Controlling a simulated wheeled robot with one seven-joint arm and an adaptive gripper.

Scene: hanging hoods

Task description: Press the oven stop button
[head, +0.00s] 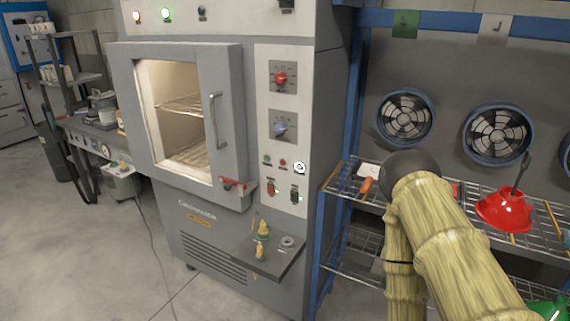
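The grey oven (210,215) stands left of centre in the head view, its lit inside with wire racks showing behind the front. Its control panel (262,95) is right of the door handle (215,120). The panel has a red knob (280,78) above a blue knob (281,127). Below them are a small green button (266,158), a small red button (283,162) and a white round dial (299,168). A red switch (271,188) and a dark switch (294,194) sit lowest. I cannot read which is the stop button. My gripper is not in view; my arm is right of the panel.
A small shelf (272,262) with bottle-like items juts out below the panel. A wire rack (345,198) with a red funnel-like item (504,210) is at right, below two fans (404,117) (498,134). A bench (88,127) stands left. Floor at front left is mostly clear.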

